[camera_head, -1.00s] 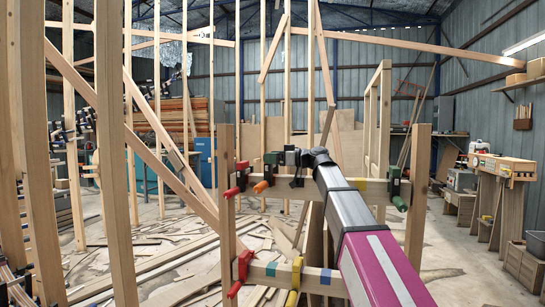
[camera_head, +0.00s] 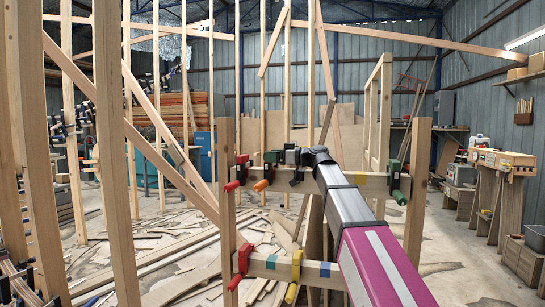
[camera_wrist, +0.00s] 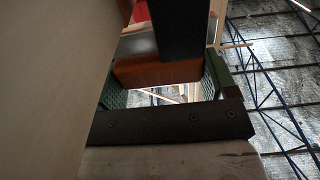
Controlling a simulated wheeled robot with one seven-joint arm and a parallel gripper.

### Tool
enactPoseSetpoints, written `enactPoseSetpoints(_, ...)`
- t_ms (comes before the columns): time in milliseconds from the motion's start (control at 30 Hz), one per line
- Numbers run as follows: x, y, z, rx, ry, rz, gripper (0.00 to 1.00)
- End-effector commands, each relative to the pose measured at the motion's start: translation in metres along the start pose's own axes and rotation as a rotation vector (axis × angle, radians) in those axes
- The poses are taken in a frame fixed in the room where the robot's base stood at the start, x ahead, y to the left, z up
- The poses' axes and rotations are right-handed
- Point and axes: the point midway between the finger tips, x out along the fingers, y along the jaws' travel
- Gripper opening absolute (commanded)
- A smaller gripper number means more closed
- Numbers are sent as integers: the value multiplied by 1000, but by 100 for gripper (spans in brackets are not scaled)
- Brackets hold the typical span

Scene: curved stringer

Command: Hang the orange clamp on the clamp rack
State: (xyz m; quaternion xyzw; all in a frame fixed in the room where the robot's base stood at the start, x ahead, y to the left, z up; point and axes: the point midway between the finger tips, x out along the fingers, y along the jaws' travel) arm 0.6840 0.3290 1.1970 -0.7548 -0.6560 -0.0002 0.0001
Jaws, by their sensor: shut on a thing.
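The clamp rack (camera_head: 226,215) is a wooden frame with two crossrails between upright posts.
A red-handled clamp (camera_head: 236,178) hangs just left of the orange one. A green clamp (camera_head: 396,186) hangs at the right of the upper rail. Red (camera_head: 241,266) and yellow (camera_head: 293,285) clamps hang on the lower rail. Tall timber posts stand at the left.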

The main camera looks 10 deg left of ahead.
Motion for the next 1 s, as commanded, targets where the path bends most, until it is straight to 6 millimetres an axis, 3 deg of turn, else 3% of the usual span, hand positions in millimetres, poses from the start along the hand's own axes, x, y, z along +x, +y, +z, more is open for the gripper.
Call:
enactPoseSetpoints(533,0,0,8,-1,2,0,29)
enactPoseSetpoints(567,0,0,8,-1,2,0,88)
enactPoseSetpoints(600,0,0,8,-1,2,0,100)
enactPoseSetpoints(867,-1,0,9,0,-1,0,100)
enactPoseSetpoints(1000,-12,0,9,0,0,2,100)
